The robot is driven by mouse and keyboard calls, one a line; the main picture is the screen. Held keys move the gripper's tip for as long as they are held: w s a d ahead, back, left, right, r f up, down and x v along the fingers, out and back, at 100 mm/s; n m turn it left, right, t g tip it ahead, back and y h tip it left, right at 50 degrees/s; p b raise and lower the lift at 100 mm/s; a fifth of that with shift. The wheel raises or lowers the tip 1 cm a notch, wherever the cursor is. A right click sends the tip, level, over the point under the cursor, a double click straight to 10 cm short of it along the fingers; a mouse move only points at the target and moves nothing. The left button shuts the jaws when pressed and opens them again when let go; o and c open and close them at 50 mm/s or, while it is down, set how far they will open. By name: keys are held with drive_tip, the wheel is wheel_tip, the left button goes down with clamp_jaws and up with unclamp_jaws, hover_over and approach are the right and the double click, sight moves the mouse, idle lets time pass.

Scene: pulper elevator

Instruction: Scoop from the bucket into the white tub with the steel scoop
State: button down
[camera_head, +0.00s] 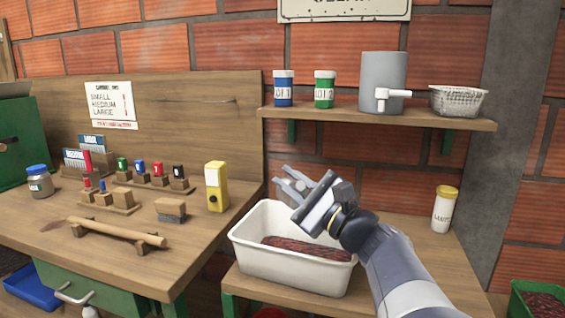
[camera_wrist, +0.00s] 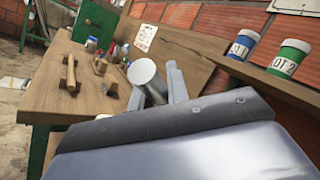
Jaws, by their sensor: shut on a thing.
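My gripper (camera_head: 293,187) is above the left back part of the white tub (camera_head: 250,256), with its fingers pointing up and left. It is shut on the steel scoop, whose grey, round-ended part (camera_wrist: 145,72) shows between the fingers in the wrist view. The rest of the scoop is hidden, and I cannot tell whether it holds anything. The white tub stands on the low bench and has a dark red heap (camera_head: 305,250) in it. The bucket is not clearly identifiable. A small piece of a red thing (camera_head: 270,313) shows below the bench, mostly cut off.
The wooden workbench (camera_head: 60,240) at left bears blocks, markers and a yellow device (camera_head: 216,187). A shelf (camera_head: 400,118) above holds jars, a grey spouted container (camera_head: 383,82) and a wire basket (camera_head: 458,100). A yellow-capped bottle (camera_head: 444,210) stands right. A green bin (camera_head: 520,300) holds dark red stuff.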

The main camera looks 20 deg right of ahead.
drive_tip(key=w+a+n+g+h+p, duration=0.2)
drive_tip(key=w+a+g+h+p, duration=0.65)
drive_tip(key=p, duration=2.95)
drive_tip(key=shift+w+a+f+g+h, duration=0.1)
drive_tip(key=shift+w+f+g+h, duration=0.35)
drive_tip(key=shift+f+g, duration=0.75)
drive_tip(key=shift+w+a+f+g+h, duration=0.1)
drive_tip(key=shift+w+f+g, duration=0.6)
drive_tip(key=shift+f+g, duration=0.55)
drive_tip(key=shift+w+f+g+h, duration=0.3)
drive_tip(key=shift+w+f+g, duration=0.45)
drive_tip(key=shift+g, duration=0.75)
drive_tip(key=shift+s+f+g, duration=0.15)
drive_tip(key=shift+f+g, duration=0.15)
drive_tip(key=shift+f, duration=0.2)
drive_tip(key=shift+h, duration=0.3)
